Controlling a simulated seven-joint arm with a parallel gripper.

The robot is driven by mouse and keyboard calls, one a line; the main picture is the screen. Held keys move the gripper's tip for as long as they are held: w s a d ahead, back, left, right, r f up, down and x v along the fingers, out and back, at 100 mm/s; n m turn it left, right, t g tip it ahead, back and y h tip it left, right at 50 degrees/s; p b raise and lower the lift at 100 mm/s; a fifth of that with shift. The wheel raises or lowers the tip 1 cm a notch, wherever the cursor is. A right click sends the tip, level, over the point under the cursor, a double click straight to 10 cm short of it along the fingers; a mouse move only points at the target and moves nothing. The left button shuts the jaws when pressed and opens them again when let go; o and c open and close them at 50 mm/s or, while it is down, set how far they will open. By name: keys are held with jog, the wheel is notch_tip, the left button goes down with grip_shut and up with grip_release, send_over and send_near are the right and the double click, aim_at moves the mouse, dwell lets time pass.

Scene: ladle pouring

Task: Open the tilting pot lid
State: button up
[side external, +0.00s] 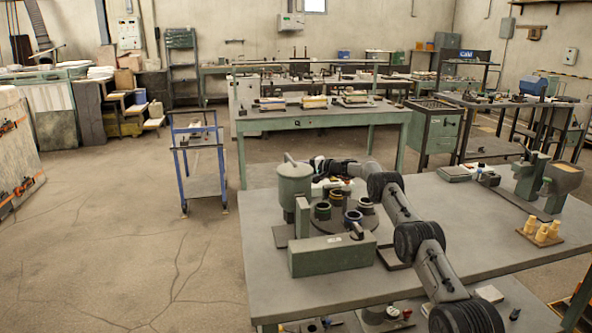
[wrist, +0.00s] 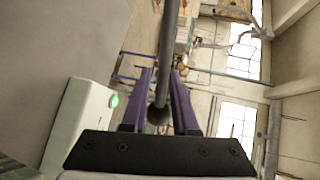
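The pot (side external: 295,200) is a grey-green upright cylinder at the left end of the near workbench. Its lid (side external: 295,172) looks down on the rim, with a short grey bar sticking up at its left. My gripper (side external: 318,165) is just right of the pot at lid height, small and partly unclear in the side view. In the wrist view, the purple fingers of my gripper (wrist: 161,90) stand close together on either side of a grey rod (wrist: 168,45), which looks like the lid handle. The rod fills most of the gap, and its round end faces the palm.
A long green box (side external: 330,255) stands in front of the pot. Several dark round cups (side external: 338,197) stand on a round plate to its right. A pale box with a green light (wrist: 80,120) is at the left in the wrist view. The bench's middle is clear.

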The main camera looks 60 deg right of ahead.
grip_shut()
